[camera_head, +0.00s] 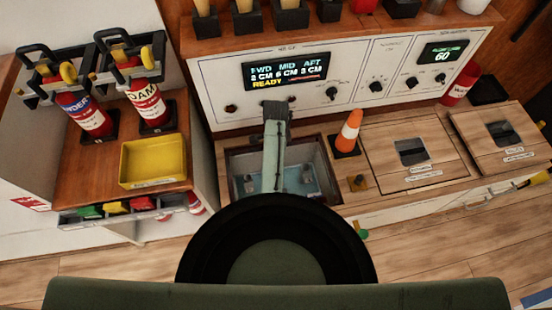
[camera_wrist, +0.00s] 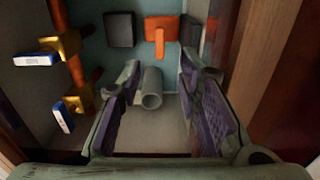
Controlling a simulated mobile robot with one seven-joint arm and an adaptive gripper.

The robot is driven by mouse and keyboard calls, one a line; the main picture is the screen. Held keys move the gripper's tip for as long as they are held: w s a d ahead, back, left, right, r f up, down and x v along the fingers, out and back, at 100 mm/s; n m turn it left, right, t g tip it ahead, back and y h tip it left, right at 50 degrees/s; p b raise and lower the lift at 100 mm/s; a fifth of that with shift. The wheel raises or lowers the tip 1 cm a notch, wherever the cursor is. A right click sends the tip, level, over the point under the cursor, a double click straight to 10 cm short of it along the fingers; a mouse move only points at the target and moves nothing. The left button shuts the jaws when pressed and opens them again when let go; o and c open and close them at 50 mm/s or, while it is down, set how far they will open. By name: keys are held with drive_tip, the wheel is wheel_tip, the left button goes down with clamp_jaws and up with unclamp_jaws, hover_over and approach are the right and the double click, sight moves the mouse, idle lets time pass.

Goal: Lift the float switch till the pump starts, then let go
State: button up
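An orange part with a hanging lever (camera_wrist: 161,36), which looks like the float switch, is on the far wall at the top of the wrist view. My gripper (camera_wrist: 160,74) is open, its two purple-padded fingers spread apart with nothing held between them. The orange part lies beyond the fingertips, apart from them. In the head view my arm reaches over the open hatch (camera_head: 236,172) in the floor; my fingers cannot be made out there. The panel display (camera_head: 289,74) reads FWD 2 CM, MID 6 CM, AFT 3 CM and READY.
A grey pipe end (camera_wrist: 152,88) shows between the fingers. A dark block (camera_wrist: 119,30) is left of the orange part. Brass valves (camera_wrist: 70,43) with tags are at left. A traffic cone (camera_head: 350,131) stands beside the hatch; a yellow tray (camera_head: 153,184) is at left.

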wheel_tip(320, 180, up, 7)
drive_tip(key=shift+f, duration=0.15)
idle(0.6)
